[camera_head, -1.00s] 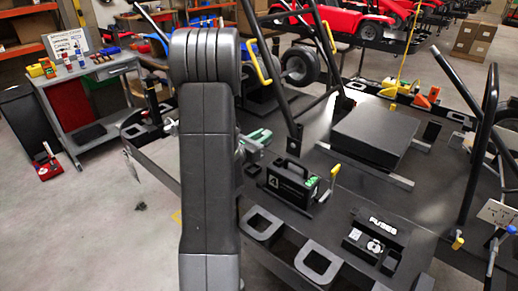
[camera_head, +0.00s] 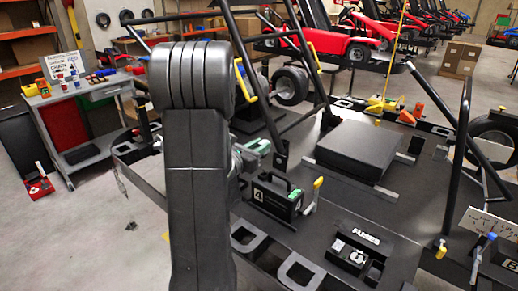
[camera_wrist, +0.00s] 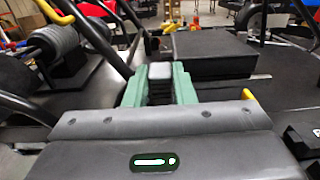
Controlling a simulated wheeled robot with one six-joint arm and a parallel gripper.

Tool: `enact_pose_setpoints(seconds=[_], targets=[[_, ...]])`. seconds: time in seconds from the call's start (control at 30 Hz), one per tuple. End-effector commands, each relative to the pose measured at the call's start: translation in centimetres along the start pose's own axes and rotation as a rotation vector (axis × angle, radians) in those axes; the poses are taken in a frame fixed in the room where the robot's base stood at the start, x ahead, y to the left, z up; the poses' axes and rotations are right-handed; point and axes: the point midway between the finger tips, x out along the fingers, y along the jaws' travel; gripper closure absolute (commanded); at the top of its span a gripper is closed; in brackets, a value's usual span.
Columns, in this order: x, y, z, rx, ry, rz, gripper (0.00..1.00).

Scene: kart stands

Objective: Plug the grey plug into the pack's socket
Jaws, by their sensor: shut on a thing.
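The pack (camera_head: 275,200) is a black box with a top handle and a white 4 on its side. It stands upright on the dark deck, with green on its top right. The socket cannot be made out clearly. My gripper (camera_head: 257,147) shows its green fingers just beyond and above the pack in the head view, partly behind my arm. In the wrist view, the green fingers of my gripper (camera_wrist: 160,88) are shut on the grey plug (camera_wrist: 159,72), a small block between them. The pack is not clearly visible there.
A black flat box (camera_head: 358,150) lies on the deck behind the pack. A yellow-topped lever (camera_head: 316,190) stands close to the pack's right. The fuse box (camera_head: 358,250) is at front right. Dark frame tubes (camera_head: 275,110) rise behind the gripper. A tool cart (camera_head: 85,110) stands left.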

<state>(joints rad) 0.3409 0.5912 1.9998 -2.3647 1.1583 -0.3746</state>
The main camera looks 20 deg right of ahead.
Motion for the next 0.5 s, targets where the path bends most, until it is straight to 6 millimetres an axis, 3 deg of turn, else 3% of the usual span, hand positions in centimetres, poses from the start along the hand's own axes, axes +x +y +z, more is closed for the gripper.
enact_pose_setpoints(seconds=[0.5], targets=[[0.0, 0.0, -5.1, -0.001, 0.000, 0.000, 1.00]])
